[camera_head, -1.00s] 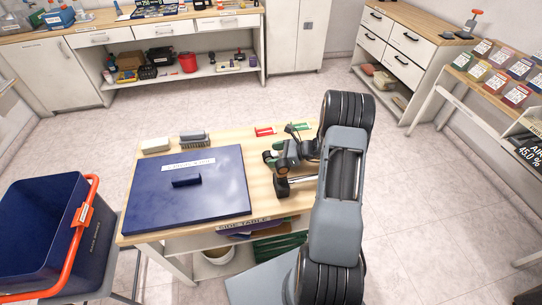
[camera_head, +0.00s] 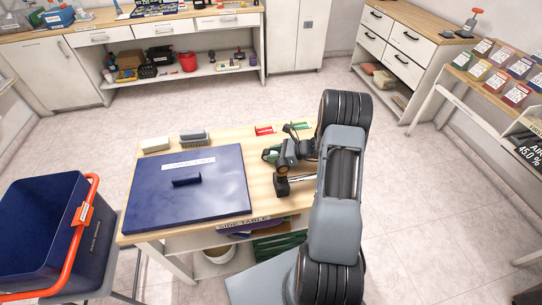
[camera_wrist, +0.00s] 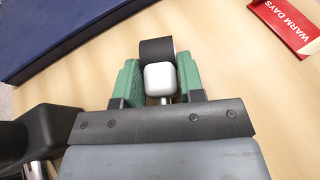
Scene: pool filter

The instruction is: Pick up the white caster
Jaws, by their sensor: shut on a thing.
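The white caster (camera_wrist: 160,78), a small white block with a black roller (camera_wrist: 156,50) at its far end, sits between the two green fingers of my gripper (camera_wrist: 159,82) in the wrist view. The fingers close on its sides from left and right. In the head view, my gripper (camera_head: 271,155) is low over the right part of the wooden side table (camera_head: 262,190). The caster cannot be made out there. Whether it touches the tabletop is unclear.
A dark blue slab with a handle (camera_head: 150,205) covers the table's left. A black object with a metal rod (camera_head: 282,186) lies close beside my gripper. A red card (camera_head: 264,130) and a green one (camera_head: 300,126) are behind it. A blue bin (camera_head: 40,225) stands at left.

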